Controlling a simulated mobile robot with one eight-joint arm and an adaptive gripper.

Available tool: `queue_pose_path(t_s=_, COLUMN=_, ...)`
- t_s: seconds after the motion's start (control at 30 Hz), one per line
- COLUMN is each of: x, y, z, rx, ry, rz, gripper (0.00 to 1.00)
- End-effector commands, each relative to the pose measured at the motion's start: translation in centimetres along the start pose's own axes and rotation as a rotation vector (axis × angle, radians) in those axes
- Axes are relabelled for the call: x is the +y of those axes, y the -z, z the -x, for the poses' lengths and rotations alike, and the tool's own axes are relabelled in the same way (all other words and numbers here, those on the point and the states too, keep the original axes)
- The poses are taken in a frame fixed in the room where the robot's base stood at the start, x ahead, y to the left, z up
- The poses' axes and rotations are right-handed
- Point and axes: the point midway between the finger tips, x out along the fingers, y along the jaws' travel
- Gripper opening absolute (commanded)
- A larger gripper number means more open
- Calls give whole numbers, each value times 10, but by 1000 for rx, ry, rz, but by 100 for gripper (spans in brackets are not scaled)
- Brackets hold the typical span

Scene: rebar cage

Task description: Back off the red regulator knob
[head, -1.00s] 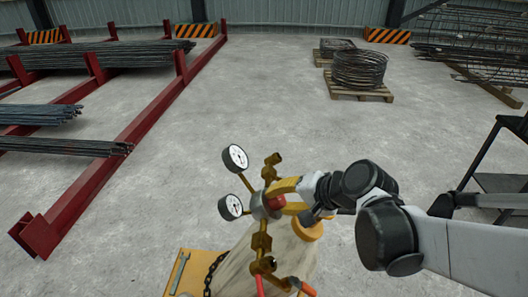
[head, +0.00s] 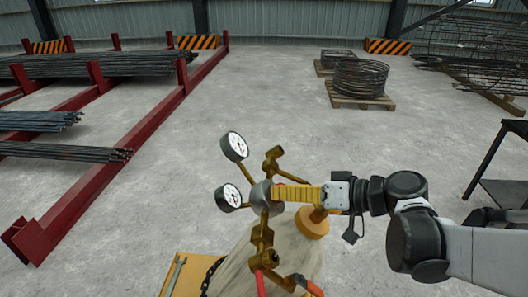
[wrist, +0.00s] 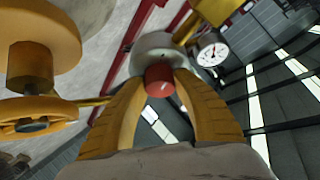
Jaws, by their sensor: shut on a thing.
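The red regulator knob (wrist: 160,80) sits between the two yellow fingers of my gripper (wrist: 167,88) in the wrist view. The grey round regulator body (wrist: 158,48) is just beyond it. In the head view my gripper (head: 279,193) reaches in from the right and is shut on the knob, on the right face of the regulator body (head: 262,198). The fingers hide nearly all of the knob there. Two white-faced gauges, upper (head: 235,146) and lower (head: 229,197), stand out to the left of the regulator. The lower part of the assembly is brass.
A yellow valve handwheel (head: 312,223) is close below my gripper. A red hose (head: 261,284) hangs from the brass fitting. A yellow cart plate (head: 184,272) with a chain is at lower left. Rebar racks (head: 120,180) stand left; open floor lies behind.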

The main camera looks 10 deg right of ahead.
Motion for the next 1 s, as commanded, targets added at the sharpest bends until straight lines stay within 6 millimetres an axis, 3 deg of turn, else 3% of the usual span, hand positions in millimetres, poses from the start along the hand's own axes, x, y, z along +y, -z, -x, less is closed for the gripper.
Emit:
queue_pose_path(t_s=0.5, x=2, y=-2, z=-1, rx=14, ry=149, rz=289, gripper=4)
queue_pose_path(t_s=1.0, x=1, y=0, z=0, rx=18, ry=175, rz=337, gripper=3)
